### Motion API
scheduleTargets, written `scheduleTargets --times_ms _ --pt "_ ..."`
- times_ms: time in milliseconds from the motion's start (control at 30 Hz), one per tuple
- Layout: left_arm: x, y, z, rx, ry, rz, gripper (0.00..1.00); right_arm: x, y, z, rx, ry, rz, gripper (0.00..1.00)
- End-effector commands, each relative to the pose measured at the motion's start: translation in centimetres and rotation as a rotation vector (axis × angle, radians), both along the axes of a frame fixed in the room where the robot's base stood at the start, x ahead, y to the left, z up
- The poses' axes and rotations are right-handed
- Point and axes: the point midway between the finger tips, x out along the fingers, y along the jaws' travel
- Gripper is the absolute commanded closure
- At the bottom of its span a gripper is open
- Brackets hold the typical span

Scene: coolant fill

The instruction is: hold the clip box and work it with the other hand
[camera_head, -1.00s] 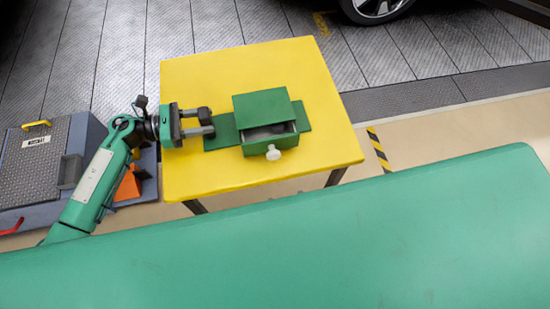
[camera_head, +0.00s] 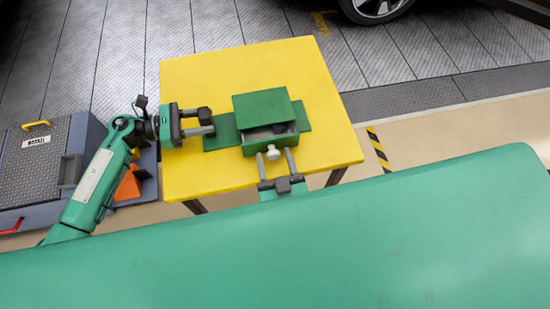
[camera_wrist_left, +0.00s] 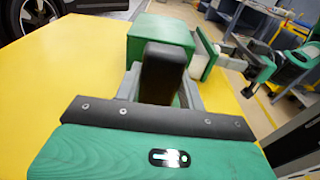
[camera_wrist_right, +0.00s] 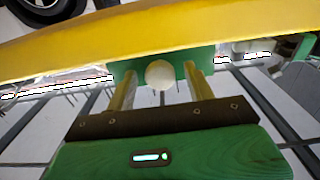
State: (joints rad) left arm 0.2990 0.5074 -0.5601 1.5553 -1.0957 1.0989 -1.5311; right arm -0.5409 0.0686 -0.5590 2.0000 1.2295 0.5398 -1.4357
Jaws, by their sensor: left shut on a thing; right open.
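The green clip box (camera_head: 262,104) sits on a yellow table, with side tabs at its left and right. Its drawer (camera_head: 258,148) stands partly open toward me, showing a grey inside with something dark in it. A white knob (camera_head: 273,153) is on the drawer front. My left gripper (camera_head: 208,122) is shut on the box's left tab (camera_head: 222,132); the left wrist view shows the box (camera_wrist_left: 160,38) just beyond the fingers. My right gripper (camera_head: 275,158) is open in front of the drawer. In the right wrist view the knob (camera_wrist_right: 159,74) lies between its fingers, with gaps both sides.
The yellow table (camera_head: 200,82) is clear behind the box and to its right. A grey-blue cart (camera_head: 38,165) and an orange object (camera_head: 129,184) stand on the floor at left. A car wheel (camera_head: 376,6) is at the back.

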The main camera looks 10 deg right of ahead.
Motion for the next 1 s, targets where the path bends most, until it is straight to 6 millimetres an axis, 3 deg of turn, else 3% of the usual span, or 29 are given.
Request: scheduleTargets --times_ms 233,500,533,667,1000 --pt "0.0 0.0 0.0 0.000 0.000 0.000 0.78 0.1 0.0 0.0 0.000 0.000 0.000 0.46" --pt "0.0 0.0 0.0 0.000 0.000 0.000 0.78 0.1 0.0 0.0 0.000 0.000 0.000 0.97" --pt "0.0 0.0 0.0 0.000 0.000 0.000 0.78 0.1 0.0 0.0 0.000 0.000 0.000 1.00" --pt "0.0 0.0 0.0 0.000 0.000 0.000 0.78 0.3 0.0 0.0 0.000 0.000 -0.001 1.00" --pt "0.0 0.0 0.0 0.000 0.000 -0.001 0.78 4.1 0.0 0.0 0.000 0.000 -0.002 1.00"
